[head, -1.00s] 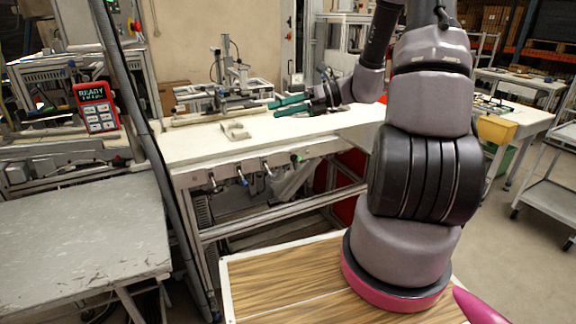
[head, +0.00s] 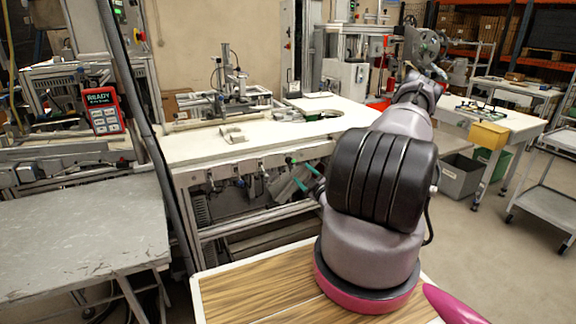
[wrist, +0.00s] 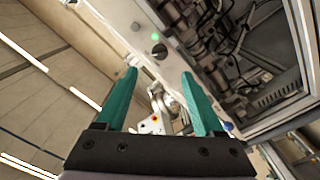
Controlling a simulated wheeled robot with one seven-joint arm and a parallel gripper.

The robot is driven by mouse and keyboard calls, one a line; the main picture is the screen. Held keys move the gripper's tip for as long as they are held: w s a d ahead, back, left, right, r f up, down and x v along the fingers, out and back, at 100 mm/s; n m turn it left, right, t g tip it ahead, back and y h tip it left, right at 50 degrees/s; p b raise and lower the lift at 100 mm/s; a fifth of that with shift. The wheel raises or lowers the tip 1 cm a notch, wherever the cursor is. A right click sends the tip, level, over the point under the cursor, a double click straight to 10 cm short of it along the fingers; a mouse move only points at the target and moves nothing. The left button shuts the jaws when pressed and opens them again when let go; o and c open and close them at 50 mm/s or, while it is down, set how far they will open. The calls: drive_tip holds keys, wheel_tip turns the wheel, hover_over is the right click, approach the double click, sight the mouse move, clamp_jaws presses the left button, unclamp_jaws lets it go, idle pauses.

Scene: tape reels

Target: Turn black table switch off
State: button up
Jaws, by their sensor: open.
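The black table switch (wrist: 159,52) is a round dark knob on the pale front panel of the white table (head: 200,146). A lit green lamp (wrist: 154,36) sits beside it in the wrist view. My gripper (wrist: 158,73) is open and empty, with its green fingers apart and the switch just beyond the gap between the tips. In the head view my gripper (head: 301,173) is in front of the table's front edge, near its right part. The switch is too small there to tell its setting.
Several metal fittings (head: 238,178) stick out along the table's front, and a silver one (wrist: 170,102) shows near my fingers. The table's metal frame (wrist: 285,115) lies close by. A red-framed READY display (head: 101,110) stands at left.

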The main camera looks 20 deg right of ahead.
sight(290, 162)
drive_tip(key=w, duration=1)
drive_tip(key=shift+w+a, duration=0.2)
drive_tip(key=shift+w, duration=0.05)
clamp_jaws()
